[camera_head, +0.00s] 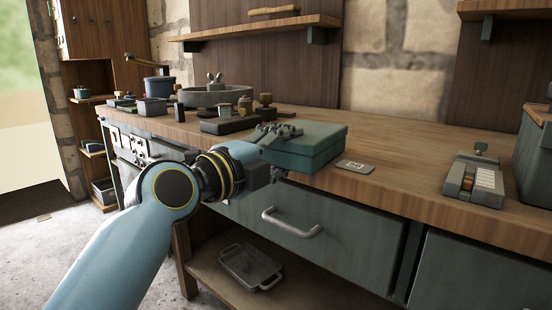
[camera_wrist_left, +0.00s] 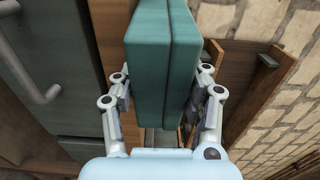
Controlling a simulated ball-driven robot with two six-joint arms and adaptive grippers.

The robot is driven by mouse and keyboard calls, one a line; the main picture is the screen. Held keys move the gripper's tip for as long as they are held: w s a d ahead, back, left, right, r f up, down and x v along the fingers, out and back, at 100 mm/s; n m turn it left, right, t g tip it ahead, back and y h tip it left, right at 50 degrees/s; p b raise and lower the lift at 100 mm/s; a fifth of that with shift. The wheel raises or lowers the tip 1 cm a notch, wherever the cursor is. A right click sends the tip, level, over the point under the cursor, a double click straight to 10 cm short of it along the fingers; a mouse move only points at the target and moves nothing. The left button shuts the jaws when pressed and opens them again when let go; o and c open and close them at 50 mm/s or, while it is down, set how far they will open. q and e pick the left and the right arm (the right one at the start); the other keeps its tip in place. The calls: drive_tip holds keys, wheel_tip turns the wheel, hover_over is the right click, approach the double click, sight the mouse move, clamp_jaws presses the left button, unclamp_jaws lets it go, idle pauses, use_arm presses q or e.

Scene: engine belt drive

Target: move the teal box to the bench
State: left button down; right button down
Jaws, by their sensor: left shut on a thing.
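The teal box (camera_head: 305,145) is a flat lidded box at the bench's front edge in the head view. I cannot tell whether it rests on the wooden bench top (camera_head: 410,165) or hangs just above it. My left gripper (camera_head: 268,150) reaches it from the left and is shut on it. In the left wrist view the teal box (camera_wrist_left: 162,60) stands between both fingers of the left gripper (camera_wrist_left: 162,108), which press on its opposite sides. The far side of the box is hidden. My right gripper is not in view.
A small card marked with figures (camera_head: 355,167) lies right of the box. A grey device with keys (camera_head: 475,182) stands farther right. Dark blocks and small pots (camera_head: 228,122) and a round grey pan (camera_head: 215,95) stand behind left. A drawer handle (camera_head: 290,224) juts out below.

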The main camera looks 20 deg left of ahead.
use_arm(q)
drive_tip(key=shift+s+d+r, duration=0.1)
drive_tip(key=shift+s+r, duration=0.1)
drive_tip(key=shift+r, duration=0.05)
drive_tip(key=shift+f, duration=0.25)
drive_tip(key=c, duration=1)
unclamp_jaws()
drive_tip(key=o, duration=0.4)
drive_tip(key=shift+r, duration=0.1)
